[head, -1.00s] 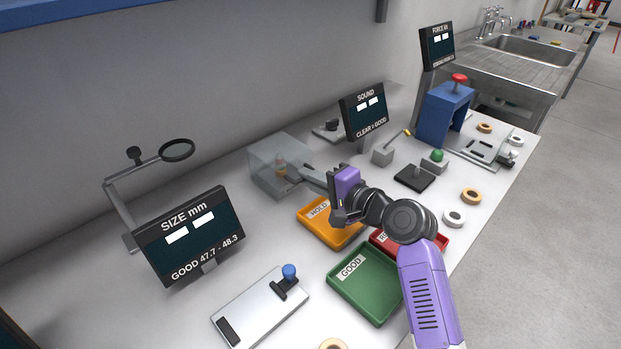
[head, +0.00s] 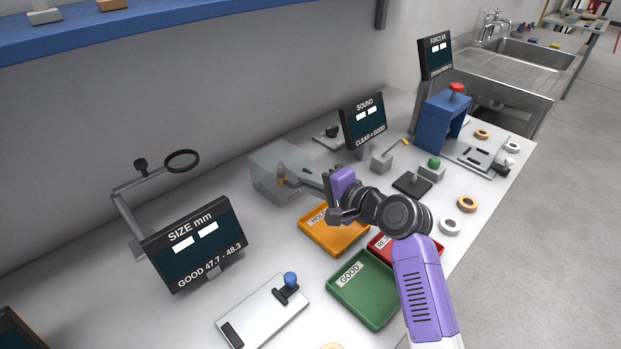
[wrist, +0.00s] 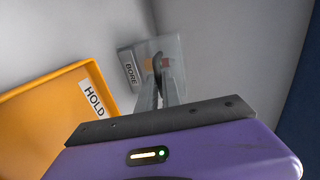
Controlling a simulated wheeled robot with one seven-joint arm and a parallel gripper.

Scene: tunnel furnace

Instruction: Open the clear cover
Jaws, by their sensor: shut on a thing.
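The clear cover (head: 268,168) is a see-through grey box on the bench against the back wall. In the wrist view, the clear cover (wrist: 172,48) has a BORE label beside it and small orange and reddish shapes showing through. My gripper (head: 287,182) reaches it from the right, with its fingertips at the front of the cover. In the wrist view, my gripper (wrist: 157,82) is shut at a thin dark curved piece that looks like the cover's handle. The exact contact is too small to see. The cover looks down.
The orange HOLD tray (head: 340,243) lies below my gripper, with the green GOOD tray (head: 368,318) and red tray (head: 436,251) nearer. The SOUND display (head: 363,120) stands right of the cover. The SIZE display (head: 195,240) and a magnifier (head: 182,161) stand left.

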